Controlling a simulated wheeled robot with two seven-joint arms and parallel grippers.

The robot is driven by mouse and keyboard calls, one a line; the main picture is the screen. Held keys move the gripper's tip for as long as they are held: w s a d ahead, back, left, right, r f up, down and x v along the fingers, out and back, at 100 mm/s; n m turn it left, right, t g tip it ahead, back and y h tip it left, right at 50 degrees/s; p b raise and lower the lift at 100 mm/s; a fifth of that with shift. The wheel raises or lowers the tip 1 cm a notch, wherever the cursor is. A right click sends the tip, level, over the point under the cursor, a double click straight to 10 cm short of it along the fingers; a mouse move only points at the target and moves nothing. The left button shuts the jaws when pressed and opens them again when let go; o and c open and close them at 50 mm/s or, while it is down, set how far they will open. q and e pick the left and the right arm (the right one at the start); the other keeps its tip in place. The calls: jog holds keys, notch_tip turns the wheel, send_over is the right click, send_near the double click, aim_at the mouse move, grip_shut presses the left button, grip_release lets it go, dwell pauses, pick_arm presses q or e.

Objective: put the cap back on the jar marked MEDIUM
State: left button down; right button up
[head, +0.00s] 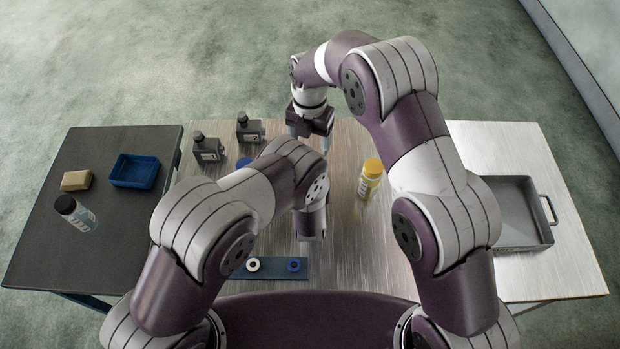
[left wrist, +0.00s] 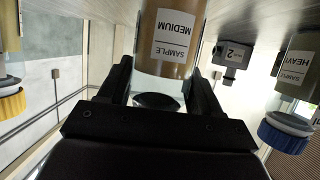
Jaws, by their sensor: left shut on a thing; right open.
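The jar marked MEDIUM (left wrist: 170,45), with brown contents, shows upside down in the left wrist view. My left gripper (left wrist: 160,88) is at its mouth, with one finger on each side of a black cap (left wrist: 158,100). The gripper is shut on this cap, which lines up with the jar's mouth. I cannot tell whether the cap is seated. My right gripper (head: 309,135) is open and empty over the far part of the middle table.
A blue-capped HEAVY jar (left wrist: 292,115) and a yellow-capped jar (head: 370,178) stand on either side. Dark bottles (head: 207,149) stand at the back left. A strip with rings (head: 272,269) lies in front. A blue tray (head: 135,171) and a metal tray (head: 520,210) sit at the sides.

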notch_tip(320, 180, down, 8)
dwell(0.5)
jog(key=c, duration=1.1)
jog(key=m, duration=0.3)
jog(key=o, duration=1.1)
jog(key=shift+o, duration=0.2)
jog(key=shift+r, duration=0.15)
